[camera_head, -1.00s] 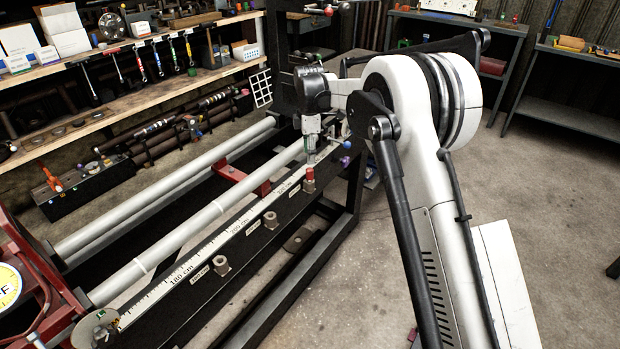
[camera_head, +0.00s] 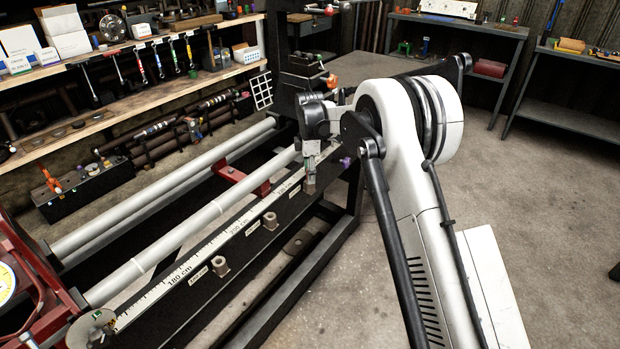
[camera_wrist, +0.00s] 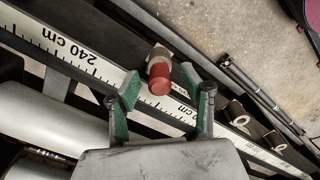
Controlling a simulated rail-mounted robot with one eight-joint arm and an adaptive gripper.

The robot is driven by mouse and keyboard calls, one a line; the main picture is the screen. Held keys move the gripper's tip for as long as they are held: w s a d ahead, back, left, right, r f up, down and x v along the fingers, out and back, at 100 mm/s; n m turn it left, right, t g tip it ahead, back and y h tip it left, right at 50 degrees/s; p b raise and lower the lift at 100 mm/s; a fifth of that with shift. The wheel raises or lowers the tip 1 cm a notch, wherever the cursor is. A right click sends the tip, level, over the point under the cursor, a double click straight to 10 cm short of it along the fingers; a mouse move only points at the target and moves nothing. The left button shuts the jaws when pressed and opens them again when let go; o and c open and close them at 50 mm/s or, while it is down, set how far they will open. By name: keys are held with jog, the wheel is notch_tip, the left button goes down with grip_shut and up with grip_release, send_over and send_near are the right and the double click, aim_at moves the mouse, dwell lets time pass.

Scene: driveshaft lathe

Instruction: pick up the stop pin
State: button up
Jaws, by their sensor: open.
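The stop pin (camera_wrist: 160,79) shows its round red end in the wrist view, standing in a brown holder on the dark rail beside the white ruler. My gripper (camera_wrist: 169,90) is open, its green-padded fingers on the left and right of the red end. I see no clear contact, and the wrist view does not show how deep the fingers reach. In the head view my gripper (camera_head: 310,174) is over the far holder on the rail, pointing down, and hides the red end.
Empty brown holders (camera_head: 220,266) stand along the rail beside the ruler (camera_head: 205,251). Long grey tubes (camera_head: 180,235) run parallel to it. A red bracket (camera_head: 243,178) sits between the tubes. Floor to the right is clear.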

grip_shut()
